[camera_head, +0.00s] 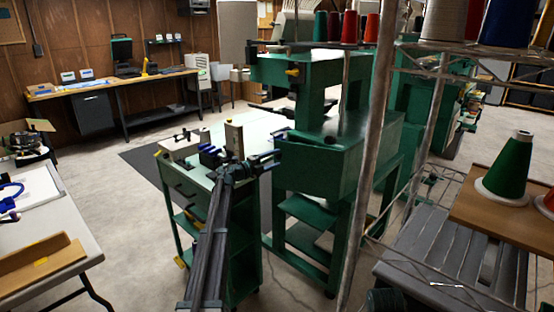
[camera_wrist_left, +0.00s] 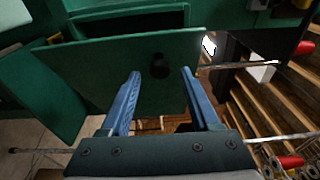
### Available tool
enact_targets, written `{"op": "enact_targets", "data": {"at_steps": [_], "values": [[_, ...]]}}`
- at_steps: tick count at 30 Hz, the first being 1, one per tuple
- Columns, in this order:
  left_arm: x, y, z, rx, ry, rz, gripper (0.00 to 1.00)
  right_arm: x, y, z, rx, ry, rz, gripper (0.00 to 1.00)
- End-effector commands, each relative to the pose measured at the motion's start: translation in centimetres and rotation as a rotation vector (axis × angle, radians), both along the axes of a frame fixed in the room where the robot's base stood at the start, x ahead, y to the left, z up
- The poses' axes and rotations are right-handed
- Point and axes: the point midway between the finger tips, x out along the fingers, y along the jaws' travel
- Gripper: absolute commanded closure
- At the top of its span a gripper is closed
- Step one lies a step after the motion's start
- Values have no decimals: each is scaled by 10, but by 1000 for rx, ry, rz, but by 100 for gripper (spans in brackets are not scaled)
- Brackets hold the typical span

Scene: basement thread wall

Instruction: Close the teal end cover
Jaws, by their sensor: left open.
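The teal end cover (camera_wrist_left: 125,55) shows in the left wrist view as a flat green panel standing out at an angle from the green machine. A dark round knob (camera_wrist_left: 160,66) sits on its face. My left gripper (camera_wrist_left: 160,80) is open, its two blue fingers apart with the knob in line between them; I cannot tell whether they touch the panel. In the head view my left gripper (camera_head: 270,160) points right, beside the green machine (camera_head: 325,165), and which part there is the cover is hard to tell. My right gripper is not in view.
A green cart (camera_head: 215,235) stands beneath my left arm. A metal rack post (camera_head: 372,140) and shelves with thread cones (camera_head: 505,165) stand to the right. A table (camera_head: 45,225) is at the left. Bare floor (camera_head: 105,205) lies between the table and the cart.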

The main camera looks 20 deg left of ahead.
Motion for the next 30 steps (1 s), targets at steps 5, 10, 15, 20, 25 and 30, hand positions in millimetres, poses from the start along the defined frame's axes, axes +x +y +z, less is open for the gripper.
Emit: {"op": "enact_targets", "data": {"at_steps": [5,10,15,20,25,30], "values": [[-39,19,0,0,0,4,37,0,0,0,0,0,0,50],[-70,36,0,0,0,4,37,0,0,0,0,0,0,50],[-92,49,0,0,0,4,37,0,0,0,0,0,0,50],[-103,55,0,0,0,3,37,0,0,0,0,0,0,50],[-106,57,0,0,0,3,37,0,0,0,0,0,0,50],[-106,57,0,0,0,3,37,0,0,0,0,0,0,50]]}}
